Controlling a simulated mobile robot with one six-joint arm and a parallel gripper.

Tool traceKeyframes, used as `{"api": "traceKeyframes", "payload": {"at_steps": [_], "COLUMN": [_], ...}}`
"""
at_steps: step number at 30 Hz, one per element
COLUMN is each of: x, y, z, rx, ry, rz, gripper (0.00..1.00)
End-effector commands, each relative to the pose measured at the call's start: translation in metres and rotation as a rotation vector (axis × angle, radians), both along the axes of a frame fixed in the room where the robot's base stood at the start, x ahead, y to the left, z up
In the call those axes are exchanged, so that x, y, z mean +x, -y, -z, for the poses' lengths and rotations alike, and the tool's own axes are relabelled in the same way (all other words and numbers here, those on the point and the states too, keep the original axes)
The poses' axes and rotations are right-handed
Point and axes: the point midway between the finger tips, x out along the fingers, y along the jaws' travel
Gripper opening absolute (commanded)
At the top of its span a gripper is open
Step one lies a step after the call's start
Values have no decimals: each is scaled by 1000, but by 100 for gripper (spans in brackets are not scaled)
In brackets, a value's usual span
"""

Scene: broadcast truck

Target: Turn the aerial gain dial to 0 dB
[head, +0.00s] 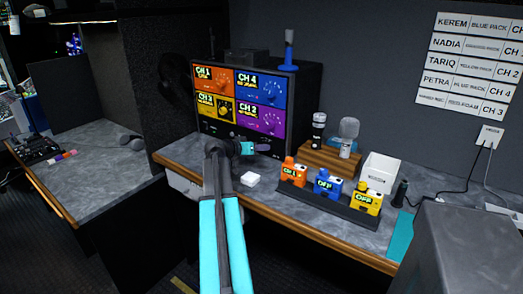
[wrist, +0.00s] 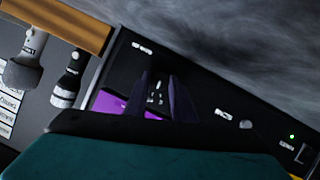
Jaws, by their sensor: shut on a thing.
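My gripper (head: 255,148) is at the lower front panel of the four-channel monitor unit (head: 290,100), just under its purple CH 2 screen area. In the wrist view my gripper (wrist: 158,97) has its dark fingers shut on a dark knob-like part with small pale marks, the aerial gain dial (wrist: 157,88). The fingers cover its sides. The dial's pointer and scale are too small to read, so I cannot tell its setting. In the head view the dial is hidden by my gripper.
Orange, blue and yellow packs (head: 328,184) stand in a dark rack to the right. A white box (head: 379,173) and a wooden microphone stand (head: 325,158) are behind them.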

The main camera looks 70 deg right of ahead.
Motion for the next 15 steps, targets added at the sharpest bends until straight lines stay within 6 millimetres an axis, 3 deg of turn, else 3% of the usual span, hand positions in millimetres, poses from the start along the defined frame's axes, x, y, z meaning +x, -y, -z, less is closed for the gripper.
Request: {"api": "traceKeyframes", "payload": {"at_steps": [15], "x": [3], "y": [-1], "z": [5], "rx": [88], "ry": [-319], "rz": [4], "gripper": [1]}}
